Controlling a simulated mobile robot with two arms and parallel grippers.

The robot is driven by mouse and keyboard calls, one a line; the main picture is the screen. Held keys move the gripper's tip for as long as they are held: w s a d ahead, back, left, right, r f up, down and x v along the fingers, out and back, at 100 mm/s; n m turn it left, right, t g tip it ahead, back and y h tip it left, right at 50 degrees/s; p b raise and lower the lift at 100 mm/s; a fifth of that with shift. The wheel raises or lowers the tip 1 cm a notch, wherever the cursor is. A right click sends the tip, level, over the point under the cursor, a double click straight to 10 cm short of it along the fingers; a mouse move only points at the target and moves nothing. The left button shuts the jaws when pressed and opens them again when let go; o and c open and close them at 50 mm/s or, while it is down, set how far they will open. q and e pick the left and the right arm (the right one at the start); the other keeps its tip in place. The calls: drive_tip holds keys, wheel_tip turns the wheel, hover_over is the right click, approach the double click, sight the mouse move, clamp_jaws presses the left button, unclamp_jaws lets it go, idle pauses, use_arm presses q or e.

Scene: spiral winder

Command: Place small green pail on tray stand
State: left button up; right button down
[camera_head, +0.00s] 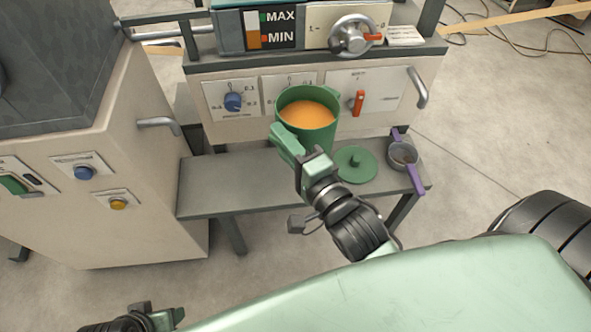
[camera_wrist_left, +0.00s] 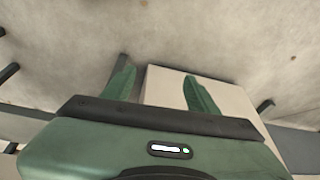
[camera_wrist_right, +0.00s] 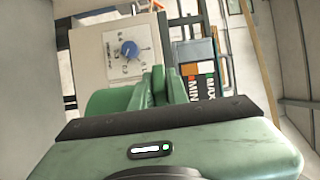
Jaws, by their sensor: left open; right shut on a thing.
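The small green pail (camera_head: 309,117), filled with orange contents, is at the tray stand (camera_head: 235,184), over its back part in front of the machine. I cannot tell whether its base touches the stand, as my gripper hides part of it. My right gripper (camera_head: 285,143) is shut on the pail's near left side; the pail's green wall (camera_wrist_right: 105,101) shows in the right wrist view. My left gripper (camera_wrist_left: 160,88) is open and empty, low at the left, away from the stand. It also shows at the bottom of the head view (camera_head: 165,318).
A green lid (camera_head: 356,164) lies on the stand right of the pail. A grey pot with purple handles (camera_head: 403,157) sits at the stand's right end. The machine panel with knobs (camera_head: 233,102) rises behind. The stand's left half is bare.

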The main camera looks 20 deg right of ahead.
drive_tip(key=s+a+f+n+g+y, duration=0.1)
drive_tip(key=s+a+f+n+y, duration=0.2)
drive_tip(key=s+f, duration=0.35)
drive_tip(key=s+a+f+n+g+y, duration=0.1)
drive_tip(key=s+a+f+n+y, duration=0.2)
drive_tip(key=s+f, duration=0.4)
drive_tip(key=w+d+r+m+b, duration=0.1)
drive_tip(key=w+d+b, duration=0.15)
drive_tip(key=w, duration=0.65)
drive_tip(key=w+d+b, duration=0.2)
drive_tip(key=w+d, duration=0.1)
drive_tip(key=w, duration=0.5)
use_arm(q)
drive_tip(key=w+d+r+t+h+b, duration=0.1)
drive_tip(key=w+d+r+t+h, duration=0.1)
drive_tip(key=w+r+t, duration=0.5)
drive_tip(key=w+d+r+t+h+b, duration=0.1)
drive_tip(key=w+d+r+t+b, duration=0.1)
drive_tip(key=w+d+r+t, duration=0.2)
drive_tip(key=shift+w+d+r+m+t+h, duration=0.4)
drive_tip(key=shift+w+r+t, duration=1.2)
drive_tip(key=shift+w+r, duration=1.55)
use_arm(e)
wheel_tip(320, 180, down, 7)
drive_tip(key=shift+w+r+y, duration=0.2)
drive_tip(key=shift+w+y, duration=0.1)
